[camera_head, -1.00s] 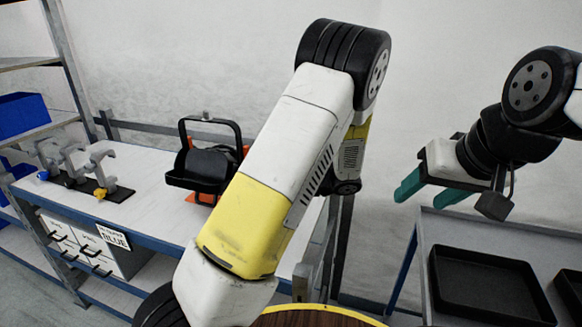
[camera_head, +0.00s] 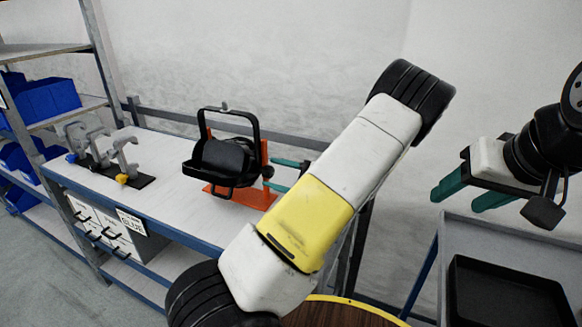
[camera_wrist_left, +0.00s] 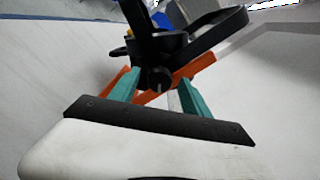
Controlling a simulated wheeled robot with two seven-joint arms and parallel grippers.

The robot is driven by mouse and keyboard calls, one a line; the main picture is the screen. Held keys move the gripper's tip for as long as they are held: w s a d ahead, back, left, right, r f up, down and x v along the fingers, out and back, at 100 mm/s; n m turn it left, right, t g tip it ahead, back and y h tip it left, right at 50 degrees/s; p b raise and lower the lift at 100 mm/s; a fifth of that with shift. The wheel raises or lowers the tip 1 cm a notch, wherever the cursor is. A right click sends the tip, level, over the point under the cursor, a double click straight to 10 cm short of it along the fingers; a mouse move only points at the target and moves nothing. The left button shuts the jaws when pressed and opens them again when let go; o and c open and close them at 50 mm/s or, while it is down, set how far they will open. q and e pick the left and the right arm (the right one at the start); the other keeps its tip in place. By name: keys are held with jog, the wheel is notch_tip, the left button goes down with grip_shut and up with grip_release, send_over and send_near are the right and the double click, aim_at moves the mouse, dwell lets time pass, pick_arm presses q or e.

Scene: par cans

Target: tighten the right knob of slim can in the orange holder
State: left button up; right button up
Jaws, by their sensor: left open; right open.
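The slim can (camera_head: 225,155) is black with a looped yoke and sits in the orange holder (camera_head: 245,197) on the workbench. Its right knob (camera_head: 267,172) is a small dark round piece on the side facing my left gripper (camera_head: 276,175). That gripper is open, its two teal fingers pointing at the knob from the right. In the left wrist view the knob (camera_wrist_left: 158,79) shows between the open fingers of my left gripper (camera_wrist_left: 155,84); I cannot tell whether they touch it. My right gripper (camera_head: 470,190) is open and empty above the grey cart.
Several grey clamps (camera_head: 125,160) stand on the bench (camera_head: 160,190) at left. Blue bins (camera_head: 45,100) fill the shelf at far left. A grey cart (camera_head: 450,235) with a black tray (camera_head: 505,295) is at right. A round wooden top (camera_head: 330,312) shows at the bottom.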

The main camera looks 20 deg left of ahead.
pick_arm(q)
jog(key=shift+a, duration=0.1)
grip_shut()
